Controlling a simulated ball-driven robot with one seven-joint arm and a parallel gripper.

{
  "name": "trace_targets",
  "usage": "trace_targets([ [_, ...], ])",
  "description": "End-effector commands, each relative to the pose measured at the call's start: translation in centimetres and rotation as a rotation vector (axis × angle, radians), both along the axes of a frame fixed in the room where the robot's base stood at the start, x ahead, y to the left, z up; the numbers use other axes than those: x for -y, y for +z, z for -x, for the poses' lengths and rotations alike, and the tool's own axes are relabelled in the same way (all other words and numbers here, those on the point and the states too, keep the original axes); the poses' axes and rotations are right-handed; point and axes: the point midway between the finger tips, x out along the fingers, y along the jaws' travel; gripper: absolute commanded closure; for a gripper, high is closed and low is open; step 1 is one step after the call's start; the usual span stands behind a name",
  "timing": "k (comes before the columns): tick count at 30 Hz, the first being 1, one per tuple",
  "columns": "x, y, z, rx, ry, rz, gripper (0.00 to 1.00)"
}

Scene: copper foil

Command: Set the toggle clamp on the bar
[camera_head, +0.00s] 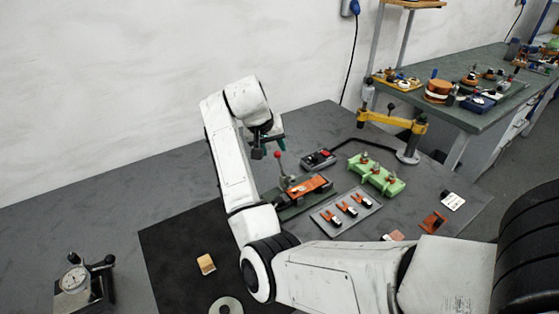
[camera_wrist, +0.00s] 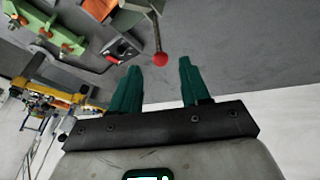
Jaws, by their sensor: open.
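The toggle clamp's lever, with a red ball knob (camera_head: 278,155), stands up from a dark green fixture (camera_head: 292,212) in the head view. An orange piece (camera_head: 309,187) lies on this fixture; I cannot tell which part is the bar. My gripper (camera_head: 268,149) is open, close above and beside the knob. In the wrist view the green fingers (camera_wrist: 158,70) are spread and empty. The red knob (camera_wrist: 160,59) shows near the fingertips, between them in the picture; its depth is unclear. The lever runs from it up to the clamp, cut off at the top edge.
A grey tray (camera_head: 323,218) with orange-and-black pieces lies in front of the fixture. A light green block (camera_head: 376,178) and a black box with a red button (camera_head: 319,159) stand to the right. A yellow arm (camera_head: 393,121) on a post is behind. A dial gauge (camera_head: 74,279) stands front left.

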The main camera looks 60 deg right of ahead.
Motion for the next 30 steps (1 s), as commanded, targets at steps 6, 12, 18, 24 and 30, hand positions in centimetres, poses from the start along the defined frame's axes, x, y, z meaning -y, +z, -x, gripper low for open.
trace_targets([
  [6,1.7,-3.5,0.2,-0.003,-0.001,-0.002,0.54],
  [12,3.2,-6.4,0.3,0.000,0.000,0.000,0.54],
  [18,4.1,-8.0,0.3,0.001,0.000,0.002,0.54],
  [24,4.2,-8.4,0.3,0.002,0.000,0.003,0.54],
  [30,4.2,-8.4,0.3,0.002,0.000,0.003,0.59],
])
